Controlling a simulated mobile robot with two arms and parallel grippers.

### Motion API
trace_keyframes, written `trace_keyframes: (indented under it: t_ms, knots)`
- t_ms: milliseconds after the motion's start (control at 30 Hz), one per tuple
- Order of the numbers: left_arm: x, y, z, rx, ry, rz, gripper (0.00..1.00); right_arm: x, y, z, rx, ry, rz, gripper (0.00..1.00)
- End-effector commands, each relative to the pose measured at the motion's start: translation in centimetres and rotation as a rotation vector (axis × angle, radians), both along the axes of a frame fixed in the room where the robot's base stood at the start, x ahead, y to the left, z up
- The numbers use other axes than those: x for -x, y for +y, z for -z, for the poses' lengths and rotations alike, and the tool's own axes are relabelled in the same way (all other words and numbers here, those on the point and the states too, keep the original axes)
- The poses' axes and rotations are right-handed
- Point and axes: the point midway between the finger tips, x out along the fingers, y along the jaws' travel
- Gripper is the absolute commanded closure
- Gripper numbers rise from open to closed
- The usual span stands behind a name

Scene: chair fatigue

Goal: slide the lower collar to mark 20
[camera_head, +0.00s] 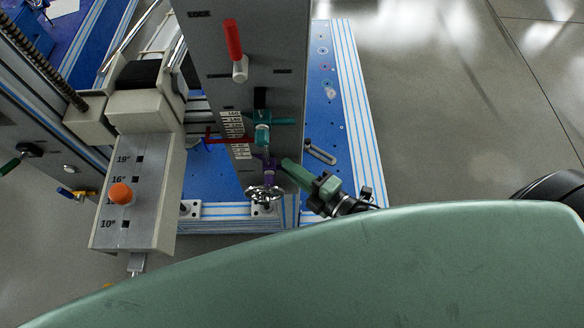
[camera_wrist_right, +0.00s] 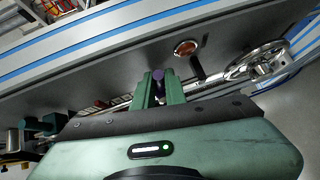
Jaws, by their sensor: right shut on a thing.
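The scale (camera_head: 235,135) with small marks runs up the grey column in the head view; its numbers are too small to read surely. A teal collar (camera_head: 262,131) sits beside it, with a red pointer (camera_head: 212,138) to the left. The purple lower collar (camera_head: 269,169) is below the teal one, just above a metal handwheel (camera_head: 264,193). My right gripper (camera_head: 284,163) reaches in from the lower right. In the right wrist view its green fingers (camera_wrist_right: 158,92) are shut on a purple part (camera_wrist_right: 158,77) of the lower collar. My left gripper is out of view.
A red-and-white lever (camera_head: 236,50) stands higher on the column. A grey block with an orange knob (camera_head: 121,193) is at left. The blue base plate (camera_head: 330,100) has striped rails. Open floor lies to the right.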

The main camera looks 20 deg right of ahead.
Motion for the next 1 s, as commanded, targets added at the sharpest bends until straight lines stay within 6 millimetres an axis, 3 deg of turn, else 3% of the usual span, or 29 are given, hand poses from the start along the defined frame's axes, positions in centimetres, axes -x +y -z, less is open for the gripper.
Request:
trace_keyframes:
  t_ms: [833,1000]
  knots:
    - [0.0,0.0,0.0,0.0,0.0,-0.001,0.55,0.0,0.0,0.0,0.001,0.002,0.001,1.0]
    - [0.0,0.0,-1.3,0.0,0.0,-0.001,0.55,0.0,0.0,-1.1,0.001,0.001,0.001,1.0]
